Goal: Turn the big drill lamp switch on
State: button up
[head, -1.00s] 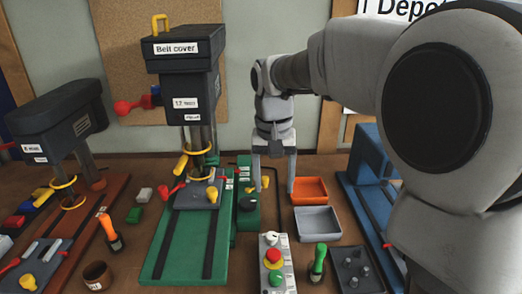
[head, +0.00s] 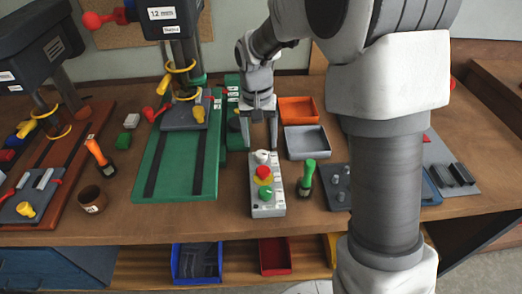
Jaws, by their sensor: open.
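The big drill press (head: 165,15) stands left of centre on a green base (head: 203,165); its upper part is cut off by the picture's top edge. A green box (head: 235,138) is beside that base, with a dark knob (head: 234,124) on it, partly behind my gripper. A grey control box (head: 268,207) in front carries a white knob (head: 262,157), a red button (head: 263,173) and a green button (head: 265,192). I cannot tell which one is the lamp switch. My gripper (head: 260,148) is open, pointing down, just behind the white knob; contact cannot be told.
A smaller drill (head: 35,60) stands at left. Orange (head: 297,108) and grey (head: 306,143) trays lie right of my gripper. A green-handled tool (head: 308,172) stands close right of the control box. An orange-handled tool (head: 95,152) and brown cup (head: 92,199) are at left.

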aim_at(261, 153)
jog(key=shift+d+f, duration=0.15)
jog(key=shift+f, duration=2.1)
jog(key=shift+c, duration=0.2)
grip_shut()
